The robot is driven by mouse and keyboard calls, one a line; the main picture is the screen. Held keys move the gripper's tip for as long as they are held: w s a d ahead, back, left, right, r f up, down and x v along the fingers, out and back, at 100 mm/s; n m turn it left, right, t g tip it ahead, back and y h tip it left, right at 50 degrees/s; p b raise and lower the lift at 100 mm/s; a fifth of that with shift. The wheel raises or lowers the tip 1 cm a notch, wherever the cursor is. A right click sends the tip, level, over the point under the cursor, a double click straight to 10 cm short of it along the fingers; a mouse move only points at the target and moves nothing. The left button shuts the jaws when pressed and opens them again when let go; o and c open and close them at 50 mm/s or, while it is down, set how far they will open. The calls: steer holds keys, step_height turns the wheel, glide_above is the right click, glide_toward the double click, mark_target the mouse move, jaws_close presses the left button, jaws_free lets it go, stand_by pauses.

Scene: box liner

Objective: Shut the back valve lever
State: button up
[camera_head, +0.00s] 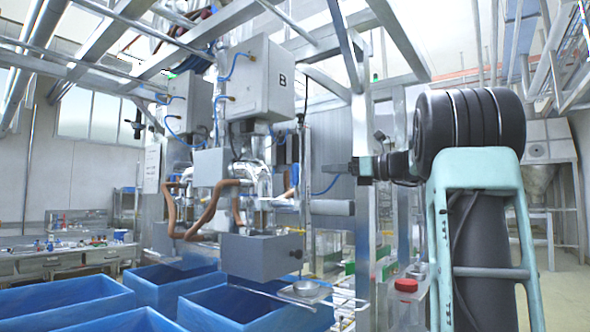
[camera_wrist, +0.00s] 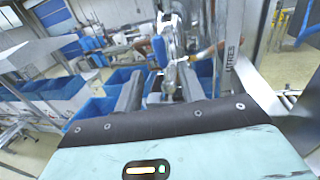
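A blue lever-like handle (camera_wrist: 160,50) stands upright on the metal pipework in the wrist view, just beyond my fingers and near the line between them. A small blue part (camera_head: 294,174) shows behind the pipework in the head view; I cannot tell if it is the same handle. My gripper (camera_head: 328,168) points left toward the filling machine in the head view. In the wrist view my gripper (camera_wrist: 158,90) has its two grey fingers apart, with nothing clearly held between them. Which lever is the back one, and its exact angle, cannot be told.
A grey box marked B (camera_head: 262,78) hangs above the pipework, with brown hoses (camera_head: 205,212) below. A metal frame post (camera_head: 362,230) stands close beside my gripper. Several blue bins (camera_head: 165,290) stand on the floor below. A red-capped jar (camera_head: 406,286) is at lower right.

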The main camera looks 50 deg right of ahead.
mark_target(295, 185)
steer(key=p+x, duration=0.3)
steer(key=x, duration=0.8)
steer(key=shift+w+a, duration=0.1)
steer(key=shift+w, duration=0.15)
steer(key=shift+f, duration=0.1)
jaws_close()
